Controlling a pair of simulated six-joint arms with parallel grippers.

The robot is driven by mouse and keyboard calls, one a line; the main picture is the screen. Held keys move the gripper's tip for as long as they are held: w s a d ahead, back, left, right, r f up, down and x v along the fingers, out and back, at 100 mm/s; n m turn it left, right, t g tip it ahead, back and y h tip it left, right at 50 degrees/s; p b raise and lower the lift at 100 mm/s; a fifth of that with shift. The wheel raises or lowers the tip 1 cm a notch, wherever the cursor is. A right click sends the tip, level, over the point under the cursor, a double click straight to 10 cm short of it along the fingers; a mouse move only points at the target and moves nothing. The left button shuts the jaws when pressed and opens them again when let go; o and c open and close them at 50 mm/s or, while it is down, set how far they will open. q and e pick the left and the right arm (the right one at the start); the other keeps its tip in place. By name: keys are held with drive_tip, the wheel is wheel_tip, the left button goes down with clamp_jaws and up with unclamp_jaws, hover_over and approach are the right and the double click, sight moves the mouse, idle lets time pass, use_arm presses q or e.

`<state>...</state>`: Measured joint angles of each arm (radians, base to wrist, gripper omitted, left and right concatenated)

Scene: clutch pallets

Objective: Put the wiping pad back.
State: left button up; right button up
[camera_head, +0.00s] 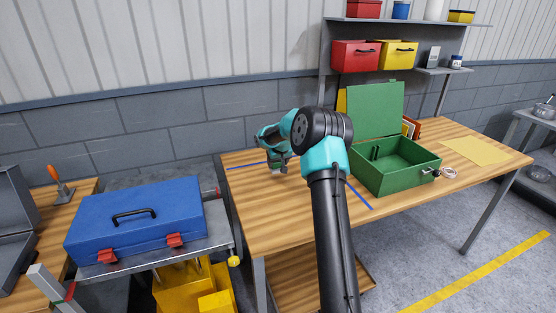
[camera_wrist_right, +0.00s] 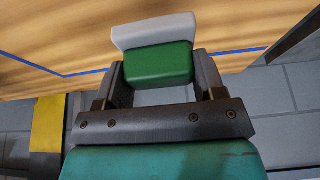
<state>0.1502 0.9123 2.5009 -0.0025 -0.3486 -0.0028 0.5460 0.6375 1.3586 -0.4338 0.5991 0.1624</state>
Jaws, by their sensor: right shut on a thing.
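The wiping pad (camera_wrist_right: 160,64), a green block with a pale grey-white strip on it, is between the fingers of my right gripper (camera_wrist_right: 163,80). In the head view my right gripper (camera_head: 279,165) is over the left part of the wooden table (camera_head: 255,215), pointing down, and is shut on the pad. A small part of the pad shows below the fingers; I cannot tell whether it touches the table. Blue tape lines (camera_head: 360,196) mark the table on both sides of my right arm. My left gripper is out of view.
An open green box (camera_head: 400,178) stands right of my right arm, with a yellow sheet (camera_head: 475,151) beyond it. A closed blue case (camera_head: 135,220) lies on a cart at left. Red (camera_head: 355,57) and yellow (camera_head: 397,54) bins sit on the rear shelf. The table's front right is clear.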

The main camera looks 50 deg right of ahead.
drive_tip(key=shift+w+d+f, duration=0.25)
drive_tip(key=shift+w+d, duration=1.35)
drive_tip(key=shift+d, duration=0.2)
drive_tip(key=shift+w+d+f, duration=0.2)
drive_tip(key=shift+w+d, duration=1.35)
drive_tip(key=shift+d, duration=0.25)
drive_tip(key=shift+f, duration=1.75)
drive_tip(key=shift+f, duration=0.15)
drive_tip(key=o, duration=0.9)
drive_tip(key=v, duration=1.2)
